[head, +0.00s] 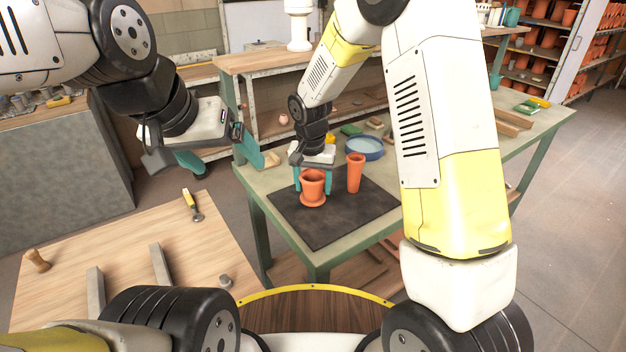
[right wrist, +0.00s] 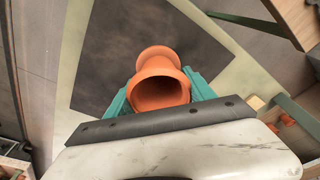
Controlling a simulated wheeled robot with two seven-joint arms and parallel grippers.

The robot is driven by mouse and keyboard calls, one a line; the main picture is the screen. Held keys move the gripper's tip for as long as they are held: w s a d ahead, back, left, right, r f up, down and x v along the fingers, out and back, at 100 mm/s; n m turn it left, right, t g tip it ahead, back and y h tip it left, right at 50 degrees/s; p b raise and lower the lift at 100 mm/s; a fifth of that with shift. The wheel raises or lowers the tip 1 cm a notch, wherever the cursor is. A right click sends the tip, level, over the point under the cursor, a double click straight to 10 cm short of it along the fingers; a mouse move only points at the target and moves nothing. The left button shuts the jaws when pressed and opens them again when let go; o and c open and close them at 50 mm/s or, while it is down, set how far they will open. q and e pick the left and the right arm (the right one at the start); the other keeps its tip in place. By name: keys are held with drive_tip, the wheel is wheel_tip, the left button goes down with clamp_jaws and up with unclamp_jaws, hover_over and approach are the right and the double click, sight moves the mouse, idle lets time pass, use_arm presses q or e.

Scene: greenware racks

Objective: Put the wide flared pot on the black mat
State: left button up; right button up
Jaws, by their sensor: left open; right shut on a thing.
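The wide flared pot (head: 313,184) is orange terracotta, with a broad rim and a wider disc-like foot. It is upright over the back left part of the black mat (head: 325,228); I cannot tell whether its foot touches the mat. My right gripper (head: 313,180) is shut on it, with teal fingers on either side. In the right wrist view the pot (right wrist: 160,84) shows its open mouth between the fingers, with the mat (right wrist: 118,45) beyond.
A taller, narrow orange pot (head: 355,173) stands close to the right of the held pot. A blue round basin (head: 365,148) sits behind it. The mat's front is clear. A wooden bench (head: 130,262) with tools is at the left.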

sight(313, 194)
drive_tip(key=shift+f, duration=1.75)
drive_tip(key=shift+f, duration=0.15)
drive_tip(key=o, duration=1.6)
wheel_tip(313, 194, up, 11)
drive_tip(key=s, duration=0.2)
drive_tip(key=s+d+r+n+t+y, duration=0.1)
drive_tip(key=s+d+r, duration=0.3)
drive_tip(key=r, duration=0.2)
drive_tip(key=s+d+r+t+y, duration=0.1)
drive_tip(key=s+d+r, duration=0.4)
drive_tip(key=r, duration=0.1)
drive_tip(key=s+d+r, duration=0.1)
drive_tip(key=s, duration=0.3)
drive_tip(key=s+d+r+n+t, duration=0.1)
drive_tip(key=s+d, duration=0.1)
drive_tip(key=s, duration=0.2)
drive_tip(key=s+d+r+t, duration=0.1)
drive_tip(key=s+d, duration=0.1)
drive_tip(key=s, duration=0.2)
drive_tip(key=shift+s+r+n+y, duration=0.3)
drive_tip(key=shift+s+r+n, duration=0.05)
drive_tip(key=shift+r+n, duration=0.05)
